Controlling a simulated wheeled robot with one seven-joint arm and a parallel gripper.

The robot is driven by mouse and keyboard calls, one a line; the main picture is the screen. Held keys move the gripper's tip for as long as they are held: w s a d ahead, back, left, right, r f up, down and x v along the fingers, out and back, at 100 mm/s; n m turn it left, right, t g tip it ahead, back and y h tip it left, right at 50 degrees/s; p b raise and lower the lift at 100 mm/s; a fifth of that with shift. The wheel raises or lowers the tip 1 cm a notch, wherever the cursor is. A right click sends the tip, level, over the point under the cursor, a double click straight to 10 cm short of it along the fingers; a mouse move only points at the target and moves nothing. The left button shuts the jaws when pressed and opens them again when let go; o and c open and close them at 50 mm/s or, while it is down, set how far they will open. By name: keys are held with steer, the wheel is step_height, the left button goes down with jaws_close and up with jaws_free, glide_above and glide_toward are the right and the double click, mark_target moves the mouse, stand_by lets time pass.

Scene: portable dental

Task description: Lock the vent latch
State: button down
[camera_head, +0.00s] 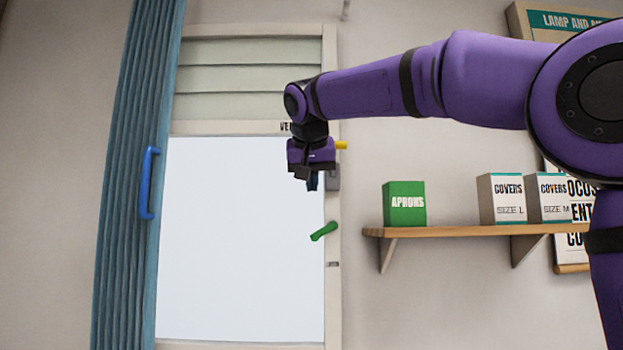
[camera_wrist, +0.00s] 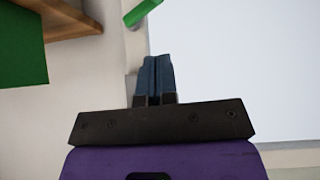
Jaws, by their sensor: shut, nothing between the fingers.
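The window frame (camera_head: 333,290) carries vent louvres (camera_head: 230,78) at its top. A label (camera_head: 286,127) starting "VE" sits on the rail below them, its rest hidden by my arm. A short yellow piece (camera_head: 342,145) sticks out beside my wrist at the right of the frame; it may be the vent latch, mostly hidden. My gripper (camera_head: 313,182) points down in front of the right frame post, shut and empty. In the wrist view its closed blue fingers (camera_wrist: 157,62) lie over the frame's edge and touch nothing I can make out.
A green handle (camera_head: 324,232) sits lower on the post, and also shows in the wrist view (camera_wrist: 139,12). A grey fitting (camera_head: 334,178) is just right of my gripper. A shelf (camera_head: 480,231) with a green aprons box (camera_head: 404,204) and cover boxes stands right. A blue curtain (camera_head: 135,180) hangs left.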

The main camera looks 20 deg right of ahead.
mark_target(325, 231)
steer(key=w+d+f, duration=0.1)
steer(key=w+f, duration=0.2)
steer(key=f, duration=0.5)
steer(key=shift+w+d+f, duration=0.25)
steer(key=shift+w+d, duration=0.1)
